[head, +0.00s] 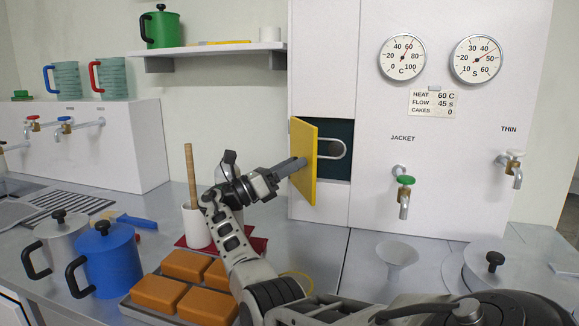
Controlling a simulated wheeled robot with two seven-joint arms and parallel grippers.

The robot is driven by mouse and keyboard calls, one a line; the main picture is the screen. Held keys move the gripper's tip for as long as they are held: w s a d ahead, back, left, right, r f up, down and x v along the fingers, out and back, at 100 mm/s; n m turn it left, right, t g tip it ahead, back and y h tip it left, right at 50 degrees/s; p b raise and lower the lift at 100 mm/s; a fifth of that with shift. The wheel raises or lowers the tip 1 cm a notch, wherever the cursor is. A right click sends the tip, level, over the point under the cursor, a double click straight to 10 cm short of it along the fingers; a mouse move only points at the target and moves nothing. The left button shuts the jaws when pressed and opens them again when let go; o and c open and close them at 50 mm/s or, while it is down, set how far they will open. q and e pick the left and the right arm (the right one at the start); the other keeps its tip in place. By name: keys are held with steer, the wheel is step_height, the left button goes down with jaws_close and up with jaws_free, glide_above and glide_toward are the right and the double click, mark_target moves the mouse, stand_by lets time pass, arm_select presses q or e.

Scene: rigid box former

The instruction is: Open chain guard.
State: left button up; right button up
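The chain guard is a yellow panel (309,185) on the front of the white machine. It stands swung outward at an angle, its left edge at the opening. To its right the dark opening (342,168) shows, with a grey rounded chain loop (331,149) inside. My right gripper (292,166) comes in from the left of the panel, its grey fingers pointing right and appearing to meet the panel's outer face. The fingers overlap in this view, so their gap and any handle between them are hidden. My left gripper is not in view.
Orange blocks (185,265) on a tray, a blue jug (107,262) and a grey jug (62,243) stand at the lower left. A white holder (195,226) is left of my forearm. A funnel (397,257) and the green-handled jacket tap (404,194) are right of the opening.

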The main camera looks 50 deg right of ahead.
step_height(320, 180, up, 3)
steer(key=s+a+r, duration=0.8)
steer(key=a+r, duration=0.2)
steer(key=a, duration=0.1)
steer(key=shift+s, duration=0.35)
steer(key=shift+c, duration=0.3)
